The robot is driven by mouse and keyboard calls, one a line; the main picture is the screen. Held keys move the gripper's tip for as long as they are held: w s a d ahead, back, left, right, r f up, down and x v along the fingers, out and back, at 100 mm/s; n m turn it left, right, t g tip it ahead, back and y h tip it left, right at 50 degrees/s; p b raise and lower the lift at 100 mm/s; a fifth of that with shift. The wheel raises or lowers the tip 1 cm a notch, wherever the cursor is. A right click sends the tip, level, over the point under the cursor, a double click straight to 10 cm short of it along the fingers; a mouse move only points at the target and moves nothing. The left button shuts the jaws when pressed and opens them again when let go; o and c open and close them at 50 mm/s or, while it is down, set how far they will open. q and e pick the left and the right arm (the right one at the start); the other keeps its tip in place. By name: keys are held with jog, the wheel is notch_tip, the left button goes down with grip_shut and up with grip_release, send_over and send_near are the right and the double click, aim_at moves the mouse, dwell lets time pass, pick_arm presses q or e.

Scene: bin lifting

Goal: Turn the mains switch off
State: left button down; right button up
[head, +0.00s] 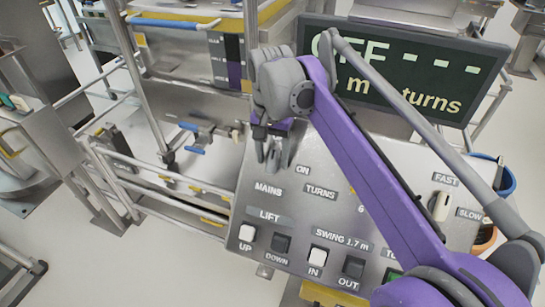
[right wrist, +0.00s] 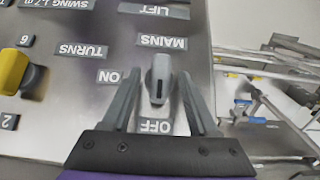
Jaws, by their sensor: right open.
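The mains switch (right wrist: 159,78) is a grey elongated knob on the metal control panel (head: 285,195). In the right wrist view its long axis runs from the MAINS label (right wrist: 161,42) toward the OFF label (right wrist: 155,126), and a dark mark faces the OFF side. The ON label (right wrist: 108,76) is to its left there. My right gripper (right wrist: 160,102) is open, with one finger on each side of the knob; I cannot tell whether either touches it. In the head view the right gripper (head: 272,152) hides the knob. My left gripper is not in view.
A dark display (head: 430,75) behind the panel reads OFF, with dashes. Below the mains area are lift buttons (head: 247,233) and swing buttons (head: 317,256). A fast/slow selector (head: 439,206) is at the right. A yellow knob (right wrist: 12,72) is near the TURNS label. Metal railings (head: 130,170) stand left.

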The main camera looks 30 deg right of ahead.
aim_at(272, 157)
notch_tip(272, 157, up, 10)
jog(key=p, duration=0.1)
dwell(0.7)
